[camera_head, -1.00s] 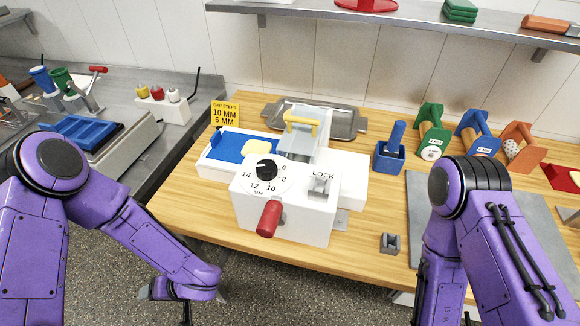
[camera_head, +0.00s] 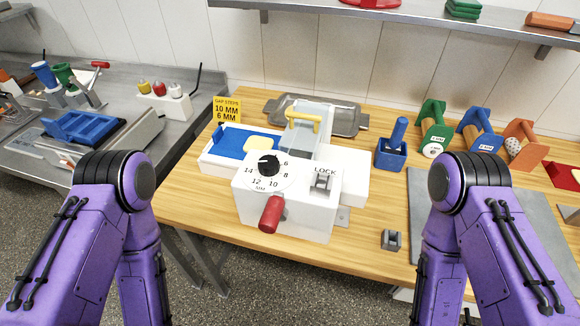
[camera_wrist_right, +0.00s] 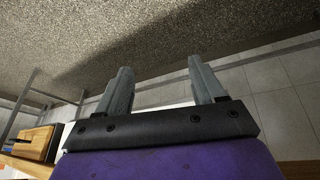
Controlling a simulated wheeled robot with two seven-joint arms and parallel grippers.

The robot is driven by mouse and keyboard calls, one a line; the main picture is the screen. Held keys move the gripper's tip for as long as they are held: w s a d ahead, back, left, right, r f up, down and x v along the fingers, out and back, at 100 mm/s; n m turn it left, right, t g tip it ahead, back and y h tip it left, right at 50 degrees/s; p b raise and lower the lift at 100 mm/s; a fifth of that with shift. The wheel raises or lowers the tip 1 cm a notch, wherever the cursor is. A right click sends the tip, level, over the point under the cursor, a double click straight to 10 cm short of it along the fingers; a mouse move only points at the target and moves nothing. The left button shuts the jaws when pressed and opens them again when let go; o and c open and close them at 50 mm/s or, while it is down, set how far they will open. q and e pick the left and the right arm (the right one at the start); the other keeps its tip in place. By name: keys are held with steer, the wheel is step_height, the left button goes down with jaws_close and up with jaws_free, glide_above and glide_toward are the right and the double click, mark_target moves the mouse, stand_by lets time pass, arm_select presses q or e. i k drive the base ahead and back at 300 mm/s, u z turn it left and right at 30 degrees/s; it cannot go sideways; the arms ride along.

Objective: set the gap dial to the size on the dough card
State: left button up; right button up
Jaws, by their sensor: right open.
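The white dough machine (camera_head: 310,215) stands on the wooden table with a round gap dial (camera_head: 268,165) on its sloped top. The dial has a black knob and printed numbers including 6, 8, 10, 12 and 14, with MM below. A small light mark shows on the knob's upper side; its exact setting is too small to tell. The yellow card (camera_head: 227,111) behind reads GAP STEPS, 10 MM, 6 MM. My right gripper (camera_wrist_right: 159,68) is open and empty, over the floor and away from the machine. My left gripper is out of view.
The machine has a red-handled crank (camera_head: 270,214) in front and a LOCK switch (camera_head: 323,181) right of the dial. A blue tray part with pale dough (camera_head: 258,145) lies behind. A small grey block (camera_head: 391,239) sits at the table's front. Several coloured tools stand at the right.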

mark_target(268, 165)
steer(key=z, duration=0.2)
steer(key=k, duration=0.25)
steer(key=z, duration=1)
steer(key=k, duration=1.1)
steer(key=z, duration=0.5)
steer(key=i, duration=1)
steer(key=z, duration=0.3)
